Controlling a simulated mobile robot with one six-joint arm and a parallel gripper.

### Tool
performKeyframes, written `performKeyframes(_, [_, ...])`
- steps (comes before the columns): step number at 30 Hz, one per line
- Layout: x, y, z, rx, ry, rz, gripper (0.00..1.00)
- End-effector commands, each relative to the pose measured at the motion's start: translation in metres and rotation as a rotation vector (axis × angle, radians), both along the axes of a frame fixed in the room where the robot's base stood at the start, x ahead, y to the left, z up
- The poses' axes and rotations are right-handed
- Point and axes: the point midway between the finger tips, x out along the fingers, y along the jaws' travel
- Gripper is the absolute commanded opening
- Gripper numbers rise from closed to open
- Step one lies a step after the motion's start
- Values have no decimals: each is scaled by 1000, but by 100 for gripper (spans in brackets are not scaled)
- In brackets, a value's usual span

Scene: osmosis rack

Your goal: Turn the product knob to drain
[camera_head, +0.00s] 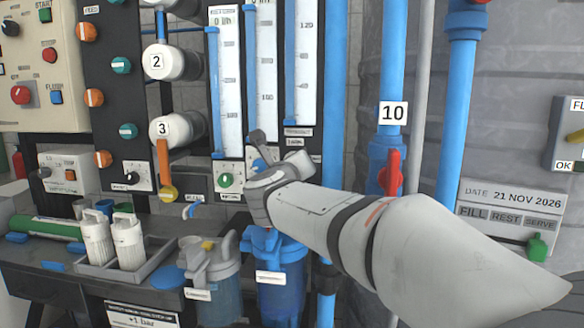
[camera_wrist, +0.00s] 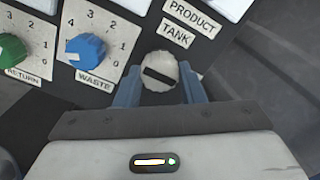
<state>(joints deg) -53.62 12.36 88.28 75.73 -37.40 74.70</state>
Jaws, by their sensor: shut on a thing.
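The product knob (camera_wrist: 160,66) is a pale round knob with a dark bar across its face, in the middle of the wrist view. The bar lies nearly level in the picture, tilted slightly down to the right. White PRODUCT (camera_wrist: 192,16) and TANK (camera_wrist: 177,33) labels sit above and right of it. No drain label is readable. My gripper (camera_wrist: 158,76) is shut on the knob, one blue-grey finger on each side. In the head view my gripper (camera_head: 262,160) is against the dark panel and hides the knob.
A blue WASTE knob (camera_wrist: 86,50) and a green RETURN knob (camera_wrist: 12,50) sit left of my fingers. Flow tubes (camera_head: 226,80) rise above. A blue pipe with a red valve handle (camera_head: 391,172) stands to the right.

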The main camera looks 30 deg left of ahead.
Motion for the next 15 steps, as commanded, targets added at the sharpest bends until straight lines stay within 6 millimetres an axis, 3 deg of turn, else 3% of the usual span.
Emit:
performKeyframes(10, [0, 0, -2, 2, 4, 0, 13])
performKeyframes(11, [0, 0, -2, 2, 4, 0, 38])
performKeyframes(15, [0, 0, -1, 2, 3, 0, 50])
